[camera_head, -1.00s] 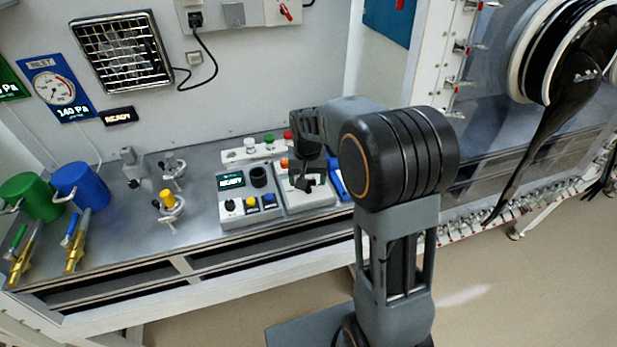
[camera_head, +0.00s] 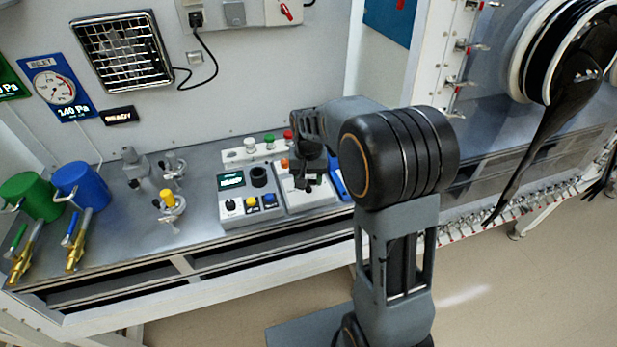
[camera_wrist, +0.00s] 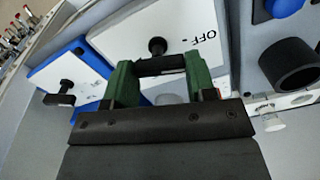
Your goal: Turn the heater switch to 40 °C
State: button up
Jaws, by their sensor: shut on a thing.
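The heater switch box is a white-topped box (camera_head: 309,201) on the bench, right of a grey control box. In the wrist view its white face (camera_wrist: 185,25) carries the printed word OFF and a black switch (camera_wrist: 157,47). The switch has a round end and a black crossbar. My gripper (camera_wrist: 160,68), with green finger pads, is shut on the crossbar, one pad at each end. In the head view my gripper (camera_head: 308,172) is over the box and my arm partly covers it. No 40 °C mark can be read in either view.
The grey control box (camera_head: 236,217) with buttons and a black round holder (camera_head: 259,177) stands close on the left. A blue box (camera_head: 340,184) adjoins on the right; its black knob (camera_wrist: 65,92) shows in the wrist view. A lamp strip (camera_head: 262,153) lies behind.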

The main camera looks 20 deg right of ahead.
jog(key=shift+d+m, duration=0.1)
jog(key=shift+m, duration=2.9)
jog(key=o, duration=0.9)
jog(key=shift+o, duration=0.2)
jog(key=shift+r, duration=0.15)
notch_tip(320, 180, up, 14)
jog(key=shift+f, duration=0.2)
